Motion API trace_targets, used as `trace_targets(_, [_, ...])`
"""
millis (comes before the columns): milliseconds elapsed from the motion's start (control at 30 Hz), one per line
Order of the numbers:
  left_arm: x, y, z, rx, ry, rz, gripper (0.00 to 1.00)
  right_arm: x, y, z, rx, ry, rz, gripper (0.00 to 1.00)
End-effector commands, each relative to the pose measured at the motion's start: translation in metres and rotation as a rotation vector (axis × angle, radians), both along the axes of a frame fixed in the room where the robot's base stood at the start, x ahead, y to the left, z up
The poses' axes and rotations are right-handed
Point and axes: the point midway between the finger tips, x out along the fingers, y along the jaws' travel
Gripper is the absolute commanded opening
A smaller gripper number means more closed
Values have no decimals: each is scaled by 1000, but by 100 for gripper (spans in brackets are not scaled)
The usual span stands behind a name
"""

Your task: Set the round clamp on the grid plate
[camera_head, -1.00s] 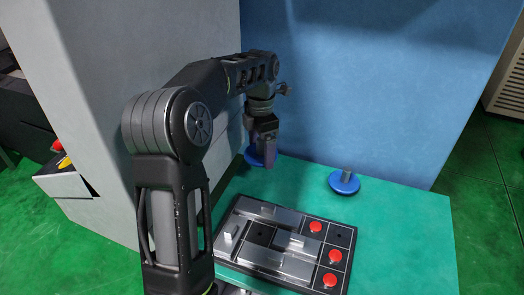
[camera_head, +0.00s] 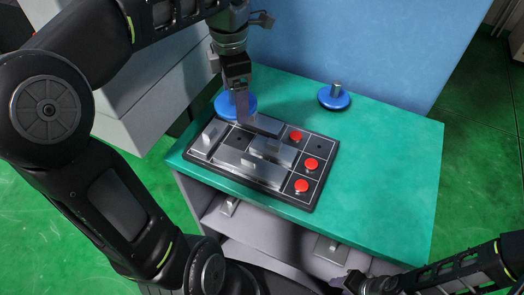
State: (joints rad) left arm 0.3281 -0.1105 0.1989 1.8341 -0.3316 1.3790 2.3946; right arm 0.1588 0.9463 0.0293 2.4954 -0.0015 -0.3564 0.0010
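A round clamp (camera_head: 222,105), a blue disc, is at the back left edge of the dark grid plate (camera_head: 318,185). My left gripper (camera_head: 241,113) comes down from above over this disc. Its fingers appear shut on the clamp's post, which they hide. The disc overlaps the plate's back edge in the picture; I cannot tell whether it touches the plate. A second blue round clamp (camera_head: 334,99) with a grey upright post stands on the table behind the plate, to the right. My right gripper (camera_head: 352,284) is low at the bottom edge, partly cut off; its fingers are unclear.
The grid plate carries grey metal blocks (camera_head: 268,147) and three red knobs (camera_head: 311,164). The green table top (camera_head: 390,170) is clear to the right. A blue wall (camera_head: 370,50) stands behind it. Grey pieces (camera_head: 330,250) lie on the shelf below.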

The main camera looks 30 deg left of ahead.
Motion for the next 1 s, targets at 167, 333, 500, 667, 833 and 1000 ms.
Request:
trace_targets(167, [1, 0, 1, 0, -1, 0, 14, 0, 0, 1, 0, 0, 0, 36])
trace_targets(333, [0, 0, -8, 0, 1, 0, 14, 0, 0, 1, 0, 0, 0, 36])
trace_targets(500, [0, 0, -37, 0, 4, 0, 14, 0, 0, 1, 0, 0, 0, 36])
trace_targets(667, [0, 0, -58, 0, 1, 0, 14, 0, 0, 2, 0, 0, 0, 36])
trace_targets(833, [1, 0, -62, 0, -1, 0, 14, 0, 0, 1, 0, 0, 0, 36])
trace_targets(1000, [1, 0, -62, 0, -1, 0, 14, 0, 0, 1, 0, 0, 0, 36])
